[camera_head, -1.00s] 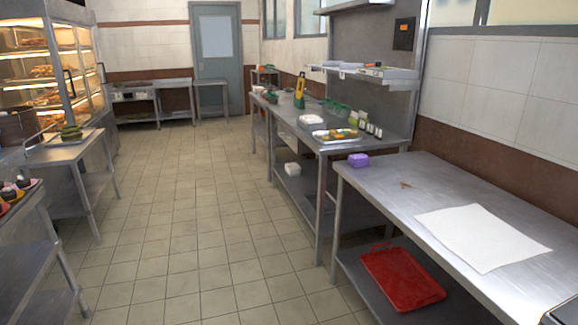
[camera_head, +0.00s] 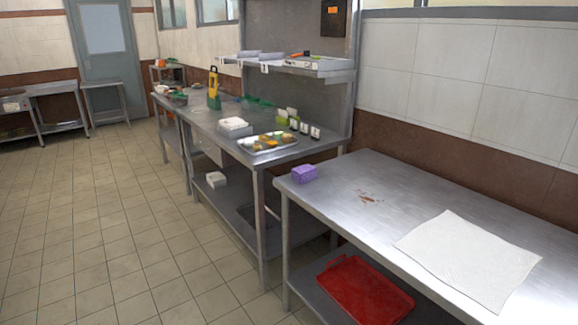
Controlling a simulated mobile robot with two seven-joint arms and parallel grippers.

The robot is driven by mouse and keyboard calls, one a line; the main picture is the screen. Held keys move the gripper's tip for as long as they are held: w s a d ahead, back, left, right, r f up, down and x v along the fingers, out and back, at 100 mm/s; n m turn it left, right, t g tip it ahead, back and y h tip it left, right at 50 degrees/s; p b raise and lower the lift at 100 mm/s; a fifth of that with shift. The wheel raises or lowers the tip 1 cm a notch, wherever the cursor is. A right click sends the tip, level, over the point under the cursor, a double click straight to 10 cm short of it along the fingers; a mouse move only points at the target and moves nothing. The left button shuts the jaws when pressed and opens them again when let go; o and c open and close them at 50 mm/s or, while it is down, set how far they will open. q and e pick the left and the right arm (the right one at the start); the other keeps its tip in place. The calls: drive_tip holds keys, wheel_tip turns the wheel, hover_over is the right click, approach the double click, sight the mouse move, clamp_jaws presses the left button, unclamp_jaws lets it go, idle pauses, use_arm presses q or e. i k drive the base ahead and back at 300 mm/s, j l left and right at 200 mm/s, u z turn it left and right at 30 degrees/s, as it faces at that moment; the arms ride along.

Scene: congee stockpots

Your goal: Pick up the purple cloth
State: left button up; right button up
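The purple cloth (camera_head: 304,173) is a small folded block. It lies on the steel table (camera_head: 335,192) at the right, near that table's far left corner. A brown stain (camera_head: 370,198) marks the tabletop to the right of the cloth. Neither of my grippers shows in the head view, and nothing touches the cloth.
A white sheet (camera_head: 468,258) lies flat on the same table. A red tray (camera_head: 364,292) is on its lower shelf. A second steel table beyond holds a food tray (camera_head: 267,143), a white container (camera_head: 234,126) and a yellow-green grater-like object (camera_head: 214,90). The tiled floor (camera_head: 110,220) at left is clear.

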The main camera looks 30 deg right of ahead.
sight(301, 175)
drive_tip(key=i+j+z, duration=0.1)
drive_tip(key=i+z, duration=0.15)
drive_tip(key=i, duration=0.25)
drive_tip(key=i+j+z, duration=0.15)
drive_tip(key=i+z, duration=0.15)
drive_tip(key=i, duration=0.2)
drive_tip(key=i+j+z, duration=0.1)
drive_tip(key=z, duration=0.35)
drive_tip(key=i+j+z, duration=0.25)
drive_tip(key=z, duration=0.25)
drive_tip(key=i+j+z, duration=0.2)
drive_tip(key=z, duration=0.25)
drive_tip(key=i+j+z, duration=0.1)
drive_tip(key=j+z, duration=0.95)
drive_tip(key=i+j, duration=0.05)
